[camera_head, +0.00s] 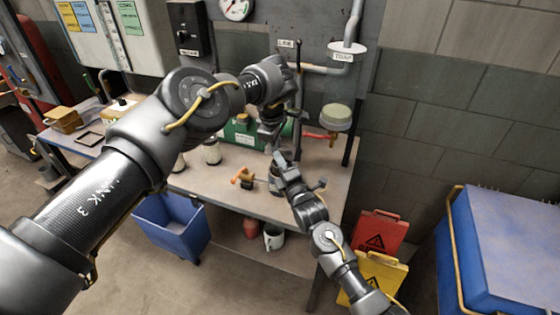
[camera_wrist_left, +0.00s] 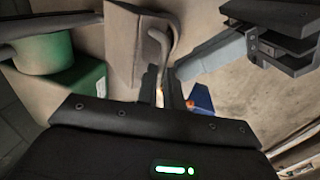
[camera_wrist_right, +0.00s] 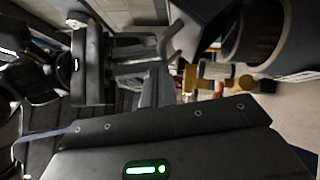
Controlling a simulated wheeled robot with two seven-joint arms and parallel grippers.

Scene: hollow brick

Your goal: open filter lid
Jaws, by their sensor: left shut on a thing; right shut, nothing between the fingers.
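I cannot tell clearly how the bar joins the lid. My right gripper (camera_head: 279,159) is shut and empty, close beside the left gripper; its fingers show in the right wrist view (camera_wrist_right: 152,88).
A brass valve with an orange handle (camera_head: 243,178) stands left of the filter. A green tank (camera_head: 243,133) stands behind. Pipes and a pale-topped vessel (camera_head: 336,117) are at the back right. A blue bin (camera_head: 172,226) and red and yellow signs (camera_head: 378,235) stand on the floor.

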